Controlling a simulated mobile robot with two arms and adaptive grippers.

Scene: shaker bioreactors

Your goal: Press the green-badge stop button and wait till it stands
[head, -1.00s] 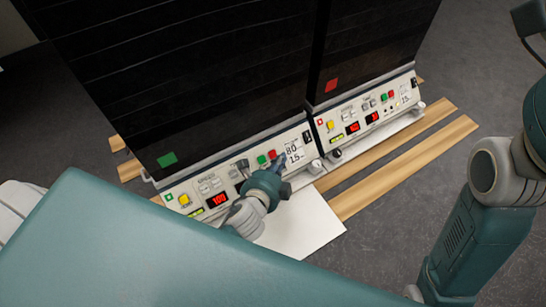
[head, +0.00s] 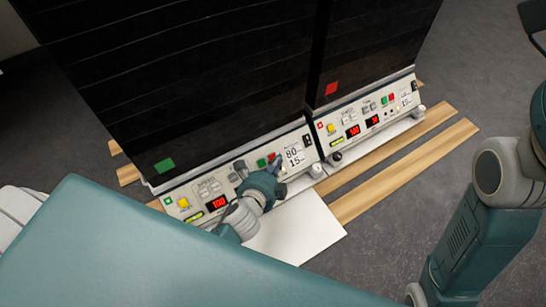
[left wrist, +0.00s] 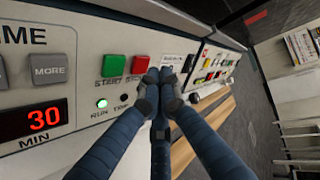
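The shaker with the green badge (head: 165,165) stands on the left, its white control panel (head: 302,139) facing me. Its red stop button (head: 271,157) sits beside the green start button (head: 262,162); the left wrist view shows the stop button (left wrist: 140,64) and start button (left wrist: 113,66) larger. My left gripper (head: 280,163) is shut and empty at this panel. In the left wrist view its fingertips (left wrist: 166,76) are together just right of the stop button; contact cannot be told. The RUN lamp (left wrist: 102,104) glows green. The speed display (head: 218,203) is lit red. My right gripper is out of view.
A second shaker with a red badge (head: 331,87) stands close on the right, with a similar panel (head: 376,105). A white sheet or plate (head: 300,230) and wooden boards (head: 400,174) lie below the panels. Grey floor is open to the right.

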